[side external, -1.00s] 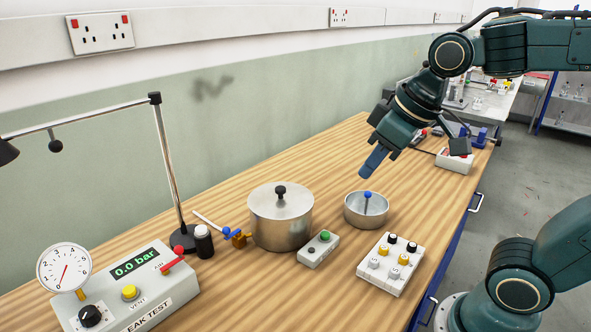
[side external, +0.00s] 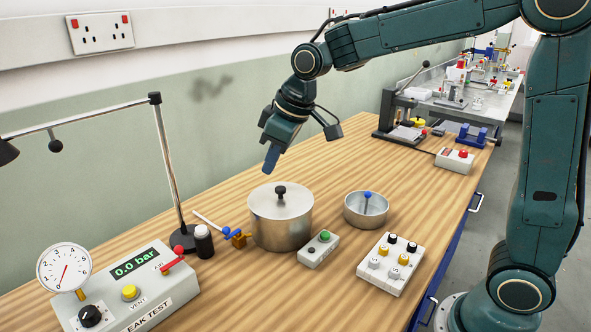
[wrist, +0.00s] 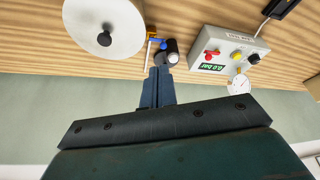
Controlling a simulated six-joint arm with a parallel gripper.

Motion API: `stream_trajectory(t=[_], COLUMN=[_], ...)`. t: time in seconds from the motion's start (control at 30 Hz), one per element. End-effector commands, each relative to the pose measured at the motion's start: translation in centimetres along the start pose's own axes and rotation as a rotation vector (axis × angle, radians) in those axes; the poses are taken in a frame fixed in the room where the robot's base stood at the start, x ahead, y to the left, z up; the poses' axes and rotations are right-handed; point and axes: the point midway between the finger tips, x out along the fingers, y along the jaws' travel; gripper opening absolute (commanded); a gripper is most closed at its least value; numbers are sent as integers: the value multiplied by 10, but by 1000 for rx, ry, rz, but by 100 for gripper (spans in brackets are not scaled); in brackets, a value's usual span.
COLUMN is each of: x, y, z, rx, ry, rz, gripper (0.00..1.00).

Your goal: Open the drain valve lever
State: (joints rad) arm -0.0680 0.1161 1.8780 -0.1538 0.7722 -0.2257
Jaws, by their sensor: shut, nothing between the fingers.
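The drain valve (side external: 239,239) is a small brass fitting on the left side of a lidded metal pot (side external: 283,224). Its blue lever (side external: 228,232) sits beside the brass body, and a thin white tube (side external: 207,222) runs off to the left. The lever's exact angle is hard to tell. My gripper (side external: 270,168) is shut and empty, in the air above and behind the pot's lid. In the wrist view, the blue lever (wrist: 160,43) shows just beyond my fingertips (wrist: 158,72), between the pot lid (wrist: 108,22) and a dark bottle.
The dark, white-capped bottle (side external: 204,242) and a lamp stand (side external: 170,175) are close left of the valve. The leak test box (side external: 135,290) reads 0.0 bar. A switch box (side external: 318,249), metal bowl (side external: 367,208) and button panel (side external: 391,263) are to the right.

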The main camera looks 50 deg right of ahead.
Motion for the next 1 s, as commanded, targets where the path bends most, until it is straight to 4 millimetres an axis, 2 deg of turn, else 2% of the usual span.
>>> stream_trajectory(t=[0.3,0.6,0.8,1.0], x=[57,103,114,115], y=[4,4,4,4], z=[-38,-60,-66,-66], rx=[-79,-136,-152,-154], ry=[-19,-28,-29,-28], rz=[-42,-73,-82,-82], gripper=[0,0,0,0])
